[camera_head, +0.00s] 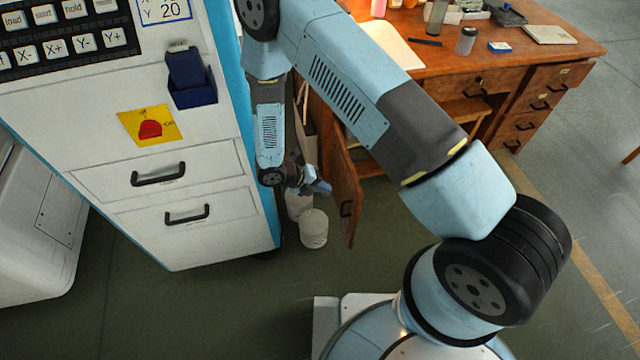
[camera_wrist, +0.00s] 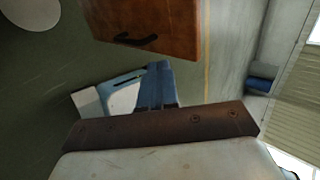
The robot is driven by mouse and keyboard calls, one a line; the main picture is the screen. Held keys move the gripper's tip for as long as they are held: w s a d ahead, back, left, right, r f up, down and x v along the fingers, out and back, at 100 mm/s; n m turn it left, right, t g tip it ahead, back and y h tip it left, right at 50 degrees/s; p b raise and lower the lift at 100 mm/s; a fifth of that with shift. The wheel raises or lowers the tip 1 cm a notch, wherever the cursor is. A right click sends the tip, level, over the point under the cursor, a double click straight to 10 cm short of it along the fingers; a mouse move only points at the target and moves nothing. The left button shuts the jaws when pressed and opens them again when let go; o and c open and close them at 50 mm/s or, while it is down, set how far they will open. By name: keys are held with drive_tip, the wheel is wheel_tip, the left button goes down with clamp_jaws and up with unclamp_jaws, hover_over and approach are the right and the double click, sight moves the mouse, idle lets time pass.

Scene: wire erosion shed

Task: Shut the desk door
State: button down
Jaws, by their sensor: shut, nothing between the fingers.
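The desk door (camera_head: 345,190) is a brown wooden panel. It stands open, swung out from the left side of the wooden desk (camera_head: 410,75), with a dark handle low on its face. In the wrist view the door (camera_wrist: 165,22) fills the top middle, its black handle (camera_wrist: 135,40) showing. My gripper (camera_head: 322,187) is shut and empty, just left of the door in the head view. In the wrist view its blue fingertips (camera_wrist: 158,72) are below the door's edge; I cannot tell whether they touch it. My arm hides part of the desk front.
A white machine cabinet (camera_head: 190,235) with drawers stands close on the left. White cylindrical containers (camera_head: 313,230) stand on the floor between it and the door. Desk drawers (camera_head: 540,100) are at the right. The floor in front of the door is clear up to my base.

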sight(354, 192)
drive_tip(key=d+f, duration=0.1)
drive_tip(key=d, duration=0.1)
drive_tip(key=w+d+f, duration=0.1)
drive_tip(key=d, duration=0.1)
drive_tip(key=d+f, duration=0.1)
drive_tip(key=d, duration=0.1)
drive_tip(key=shift+w+d+f, duration=0.25)
drive_tip(key=shift+w+f, duration=0.05)
drive_tip(key=shift+w+d, duration=0.15)
drive_tip(key=shift+d, duration=0.45)
